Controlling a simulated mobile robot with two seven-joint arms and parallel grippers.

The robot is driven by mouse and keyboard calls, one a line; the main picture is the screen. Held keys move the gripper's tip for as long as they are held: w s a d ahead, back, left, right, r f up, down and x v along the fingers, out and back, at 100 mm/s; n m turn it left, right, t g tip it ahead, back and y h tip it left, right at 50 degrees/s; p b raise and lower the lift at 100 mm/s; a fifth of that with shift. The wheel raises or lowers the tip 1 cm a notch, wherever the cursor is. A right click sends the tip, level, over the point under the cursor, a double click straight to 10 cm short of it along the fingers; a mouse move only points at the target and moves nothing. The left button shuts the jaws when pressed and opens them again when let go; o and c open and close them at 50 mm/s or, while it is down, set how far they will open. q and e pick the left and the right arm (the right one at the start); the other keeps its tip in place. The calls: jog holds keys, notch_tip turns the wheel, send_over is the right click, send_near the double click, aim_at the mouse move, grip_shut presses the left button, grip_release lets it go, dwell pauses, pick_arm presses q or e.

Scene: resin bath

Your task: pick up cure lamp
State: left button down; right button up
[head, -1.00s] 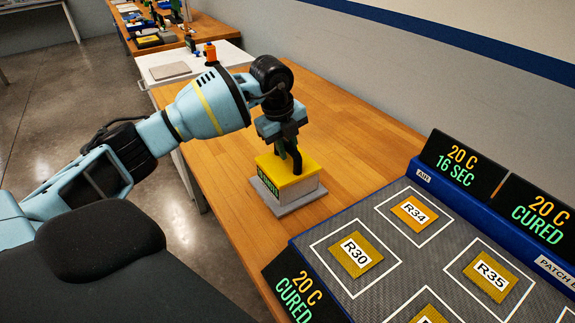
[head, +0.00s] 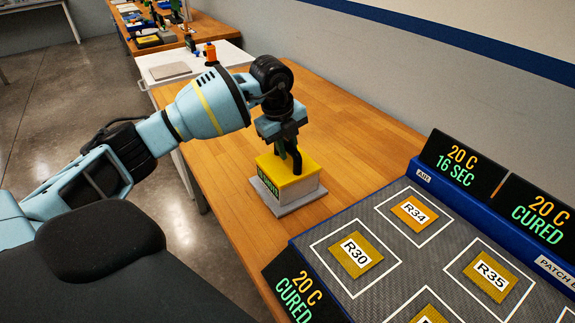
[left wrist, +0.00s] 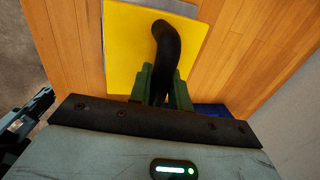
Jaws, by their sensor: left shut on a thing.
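In the left wrist view the yellow top (left wrist: 130,40) fills the upper middle, and the curved black handle (left wrist: 166,50) rises between the green fingers (left wrist: 160,88). The lamp sits level, and I see no gap between it and the plate. My right gripper is not in view.
A blue-edged patch bed (head: 350,289) with framed yellow patches R30, R34 and R35 lies to the right. Dark display signs (head: 463,165) stand along its edges. The wooden bench (head: 350,120) behind the lamp is clear. A white table (head: 215,60) stands farther back.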

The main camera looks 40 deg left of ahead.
pick_arm(q)
jog(key=shift+r, duration=0.15)
jog(key=shift+w+r, duration=0.1)
jog(key=shift+r, duration=0.3)
notch_tip(320, 180, up, 2)
jog(key=shift+r, duration=0.25)
jog(key=s+d+r, duration=0.1)
jog(key=s+d, duration=0.1)
jog(key=s, duration=1.4)
jog(key=shift+d+r, duration=0.25)
jog(key=shift+d, duration=0.15)
